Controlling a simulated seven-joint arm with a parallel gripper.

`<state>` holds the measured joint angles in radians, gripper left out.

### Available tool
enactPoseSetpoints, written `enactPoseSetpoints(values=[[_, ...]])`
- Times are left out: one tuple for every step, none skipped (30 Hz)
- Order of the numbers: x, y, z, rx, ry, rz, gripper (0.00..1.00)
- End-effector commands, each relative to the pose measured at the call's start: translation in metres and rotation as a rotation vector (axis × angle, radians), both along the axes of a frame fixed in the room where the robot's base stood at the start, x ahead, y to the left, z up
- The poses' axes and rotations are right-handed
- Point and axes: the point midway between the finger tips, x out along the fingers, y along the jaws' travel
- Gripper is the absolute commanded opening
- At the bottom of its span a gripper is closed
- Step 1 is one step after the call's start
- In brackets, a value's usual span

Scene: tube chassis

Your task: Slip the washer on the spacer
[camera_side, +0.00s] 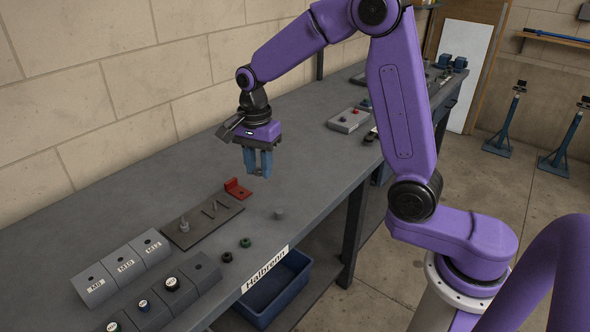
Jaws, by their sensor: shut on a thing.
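My gripper (258,172) points down above the bench, clear of everything on it, with its blue fingers close together. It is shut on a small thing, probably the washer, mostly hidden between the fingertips. A dark plate (203,228) lies on the bench below and left of the gripper. A grey stepped post (184,226), which may be the spacer, stands upright near the plate's left end. I see no ring around the post at this size. Two thinner pins (210,212) are farther right on the plate.
A red bracket (237,189) stands at the plate's far end. A grey cylinder (278,214), a green ring (245,242) and a black ring (226,257) lie near the front edge. Labelled blocks (122,264) stand front left. A blue bin (275,290) sits below.

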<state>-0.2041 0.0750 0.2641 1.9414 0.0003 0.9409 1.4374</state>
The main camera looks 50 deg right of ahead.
Motion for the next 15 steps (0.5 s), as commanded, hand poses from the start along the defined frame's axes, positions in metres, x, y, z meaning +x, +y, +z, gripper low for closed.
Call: enactPoseSetpoints(values=[[0.014, 0.009, -0.003, -0.001, 0.003, 0.003, 0.03], [0.021, 0.013, -0.004, -0.001, 0.004, 0.002, 0.03], [0.031, 0.02, -0.006, -0.001, 0.003, 0.003, 0.03], [0.038, 0.025, -0.008, -0.001, 0.004, 0.003, 0.03], [0.045, 0.03, -0.01, -0.001, 0.005, 0.002, 0.03], [0.054, 0.037, -0.012, -0.001, 0.005, 0.002, 0.03], [0.06, 0.042, -0.015, -0.001, 0.005, 0.003, 0.03], [0.067, 0.047, -0.017, -0.002, 0.006, 0.003, 0.03], [0.075, 0.055, -0.02, -0.002, 0.006, 0.003, 0.03], [0.081, 0.06, -0.023, -0.002, 0.006, 0.003, 0.03], [0.086, 0.065, -0.026, -0.002, 0.007, 0.003, 0.03], [0.094, 0.073, -0.03, -0.002, 0.006, 0.003, 0.03], [0.099, 0.079, -0.033, -0.002, 0.006, 0.003, 0.03], [0.104, 0.085, -0.036, -0.002, 0.007, 0.004, 0.03], [0.11, 0.092, -0.04, -0.002, 0.008, 0.003, 0.03]])
